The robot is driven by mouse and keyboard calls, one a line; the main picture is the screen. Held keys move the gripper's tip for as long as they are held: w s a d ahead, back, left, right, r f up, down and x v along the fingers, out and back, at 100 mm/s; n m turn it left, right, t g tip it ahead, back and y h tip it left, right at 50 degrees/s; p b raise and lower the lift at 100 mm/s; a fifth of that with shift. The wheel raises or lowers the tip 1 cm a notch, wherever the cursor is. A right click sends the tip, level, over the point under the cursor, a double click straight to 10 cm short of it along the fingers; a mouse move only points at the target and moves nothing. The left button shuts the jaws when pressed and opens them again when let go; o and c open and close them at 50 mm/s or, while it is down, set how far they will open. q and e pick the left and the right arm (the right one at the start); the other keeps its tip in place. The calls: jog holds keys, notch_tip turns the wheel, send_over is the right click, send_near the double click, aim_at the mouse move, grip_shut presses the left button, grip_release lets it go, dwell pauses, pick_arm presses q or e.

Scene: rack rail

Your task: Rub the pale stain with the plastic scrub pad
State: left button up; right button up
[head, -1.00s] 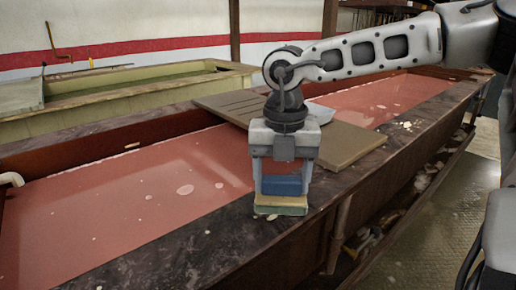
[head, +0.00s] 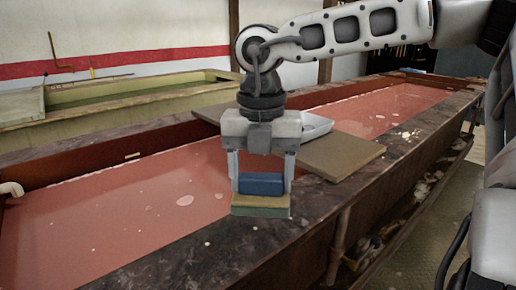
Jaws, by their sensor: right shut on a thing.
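My right gripper (head: 262,178) points down and is shut on the plastic scrub pad. The pad has a blue top block (head: 261,184) between the fingers and a tan and green lower layer (head: 260,206). It appears at the inner edge of the dark stone-like rim of the long vat, in front of the red liquid; I cannot tell whether it touches the rim. Pale flecks (head: 207,243) lie on the rim left of the pad, and a pale patch (head: 410,134) lies farther along it. I cannot tell which is the stain; the pad hides some rim. My left gripper is out of view.
A brown board (head: 340,157) lies across the vat behind the gripper, with a pale tray (head: 314,125) on it. Red liquid (head: 120,215) fills the vat. A yellowish trough (head: 110,105) stands behind.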

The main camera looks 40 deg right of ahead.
jog(key=shift+r+p, duration=0.8)
jog(key=shift+r, duration=0.9)
